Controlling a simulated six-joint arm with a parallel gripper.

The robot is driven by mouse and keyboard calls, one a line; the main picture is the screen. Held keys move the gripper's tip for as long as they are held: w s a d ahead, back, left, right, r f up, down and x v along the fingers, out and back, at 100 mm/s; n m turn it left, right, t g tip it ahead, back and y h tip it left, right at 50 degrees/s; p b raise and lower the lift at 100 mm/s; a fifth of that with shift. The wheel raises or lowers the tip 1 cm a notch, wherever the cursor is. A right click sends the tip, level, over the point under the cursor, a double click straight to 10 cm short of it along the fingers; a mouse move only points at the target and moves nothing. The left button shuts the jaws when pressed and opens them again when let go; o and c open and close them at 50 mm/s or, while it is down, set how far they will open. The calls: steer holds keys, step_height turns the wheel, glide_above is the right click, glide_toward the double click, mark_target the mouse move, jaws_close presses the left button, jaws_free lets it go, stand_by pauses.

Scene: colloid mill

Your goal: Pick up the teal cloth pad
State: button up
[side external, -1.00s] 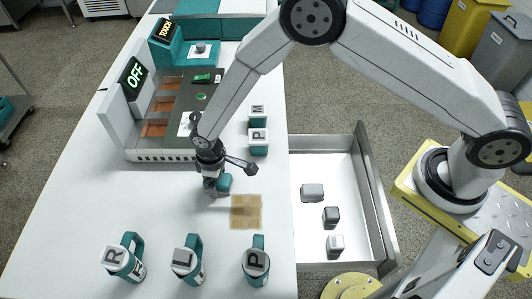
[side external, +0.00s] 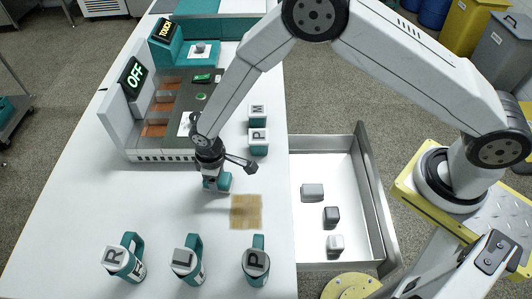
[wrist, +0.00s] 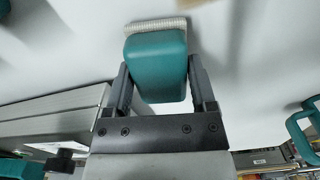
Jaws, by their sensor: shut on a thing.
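The teal cloth pad (wrist: 156,62) is a rounded teal block with a pale ribbed strip along its far edge in the wrist view. In the side view the pad (side external: 223,183) is at the white table, partly hidden by my gripper. My gripper (side external: 213,185) is low over the table in front of the machine. In the wrist view my gripper (wrist: 158,82) has one finger on each side of the pad and is shut on it. I cannot tell whether the pad touches the table.
A tan square mat (side external: 246,212) lies just right of the gripper. Lettered teal-handled mugs (side external: 187,262) stand along the front. Lettered blocks (side external: 258,141) stand behind to the right. The machine with its OFF display (side external: 133,78) is behind. An open drawer (side external: 345,190) holds grey blocks.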

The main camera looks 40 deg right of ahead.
steer(key=shift+r, duration=0.75)
steer(key=s+d+r, duration=0.2)
steer(key=s+r, duration=0.3)
steer(key=s, duration=0.1)
steer(key=s+d+r, duration=0.3)
steer(key=s+r, duration=0.3)
steer(key=s, duration=0.1)
steer(key=shift+d, duration=0.35)
steer(key=shift+w+d+f, duration=0.1)
steer(key=shift+f, duration=0.05)
